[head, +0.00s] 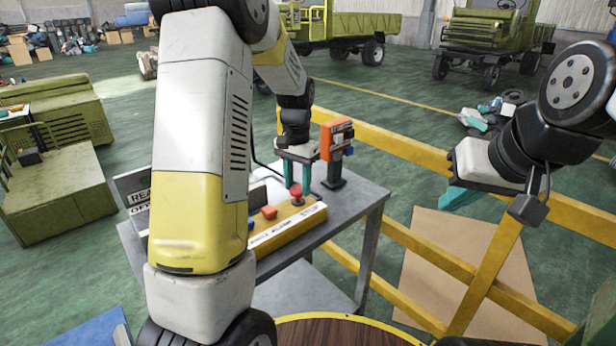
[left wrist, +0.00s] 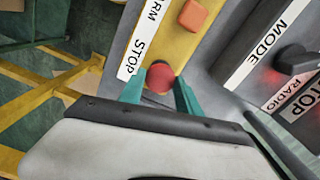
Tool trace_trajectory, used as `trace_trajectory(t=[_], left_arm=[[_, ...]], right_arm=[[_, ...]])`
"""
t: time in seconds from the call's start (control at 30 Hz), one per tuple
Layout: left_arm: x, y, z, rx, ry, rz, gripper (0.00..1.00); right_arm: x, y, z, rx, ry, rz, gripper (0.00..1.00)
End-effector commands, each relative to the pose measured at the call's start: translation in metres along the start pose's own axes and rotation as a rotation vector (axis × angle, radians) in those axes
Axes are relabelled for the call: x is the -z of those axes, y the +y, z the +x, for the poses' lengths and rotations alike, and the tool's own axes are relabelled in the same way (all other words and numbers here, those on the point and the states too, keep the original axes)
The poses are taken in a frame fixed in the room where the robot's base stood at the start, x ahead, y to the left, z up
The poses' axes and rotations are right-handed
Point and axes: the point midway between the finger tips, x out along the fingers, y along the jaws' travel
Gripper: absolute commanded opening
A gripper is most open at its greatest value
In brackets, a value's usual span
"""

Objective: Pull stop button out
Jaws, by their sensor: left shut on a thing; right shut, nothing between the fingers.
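The red stop button (head: 297,192) stands on the yellow control panel (head: 275,236), near the end labelled STOP. My left gripper (head: 300,186) points down at it from above. In the left wrist view, the round red stop button (left wrist: 160,77) sits between the two teal fingertips, next to the white STOP label (left wrist: 138,52). The left gripper (left wrist: 159,88) is shut on the button. My right gripper (head: 460,198) is shut and empty, held in the air to the right, well apart from the panel.
An orange square button (head: 269,212) lies left of the stop button. An orange device (head: 336,140) stands behind it on the grey table (head: 352,197). A yellow railing (head: 395,145) runs beside the table, below my right gripper. In the left wrist view, a black knob (left wrist: 297,60) sits at right.

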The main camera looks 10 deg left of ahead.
Motion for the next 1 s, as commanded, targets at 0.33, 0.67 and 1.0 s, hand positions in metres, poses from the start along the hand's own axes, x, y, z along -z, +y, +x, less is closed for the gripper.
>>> trace_trajectory(t=[0.33, 0.67, 1.0], left_arm=[[0.0, -0.001, -0.017, 0.001, 0.001, -0.001, 0.0], [0.0, 0.0, -0.017, 0.001, 0.001, 0.0, 0.62], [0.001, 0.0, -0.035, 0.001, 0.004, 0.0, 0.62]], right_arm=[[0.0, 0.0, 0.0, 0.0, 0.0, 0.0, 0.0], [0.0, 0.0, 0.0, 0.0, 0.0, 0.0, 0.0], [0.0, 0.0, 0.0, 0.0, 0.0, 0.0, 0.0]])
